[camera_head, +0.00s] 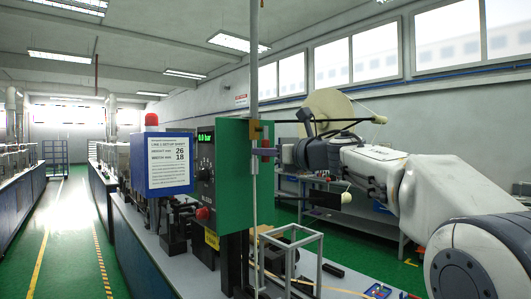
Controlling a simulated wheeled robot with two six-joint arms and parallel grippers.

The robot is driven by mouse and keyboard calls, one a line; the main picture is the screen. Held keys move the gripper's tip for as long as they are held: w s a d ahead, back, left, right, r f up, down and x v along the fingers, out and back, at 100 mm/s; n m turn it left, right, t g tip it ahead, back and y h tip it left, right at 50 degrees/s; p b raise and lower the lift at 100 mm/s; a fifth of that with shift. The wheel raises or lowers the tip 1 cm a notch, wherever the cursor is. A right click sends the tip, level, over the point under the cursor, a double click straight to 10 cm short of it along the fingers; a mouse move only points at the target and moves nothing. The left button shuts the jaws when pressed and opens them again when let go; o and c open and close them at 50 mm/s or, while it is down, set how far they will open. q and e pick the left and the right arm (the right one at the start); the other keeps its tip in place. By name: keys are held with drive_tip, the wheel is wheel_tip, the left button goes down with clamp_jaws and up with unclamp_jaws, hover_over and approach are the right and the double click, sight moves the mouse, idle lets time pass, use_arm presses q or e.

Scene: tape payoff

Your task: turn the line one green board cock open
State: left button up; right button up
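The green board (232,190) stands upright in the middle of the view, beside a black panel with a lit green readout. A thin vertical pipe (254,75) runs down along the board's right edge. A small brass-coloured fitting (256,130), seemingly the cock, sits on this pipe; its handle position is too small to tell. My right gripper (266,151) reaches in from the right, its tip end at the pipe just below the brass fitting. I cannot tell whether it touches the cock or whether its fingers are apart. My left gripper is not in view.
A blue box with a white setup sheet (168,163) and a red beacon (152,119) stand left of the board. A grey metal frame (290,258) stands on the bench in front. A pale reel (330,108) shows behind my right arm. Green floor lies open at left.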

drive_tip(key=o, duration=0.3)
drive_tip(key=shift+d, duration=0.1)
drive_tip(key=b+v, duration=0.3)
drive_tip(key=v, duration=0.7)
drive_tip(key=shift+s, duration=0.15)
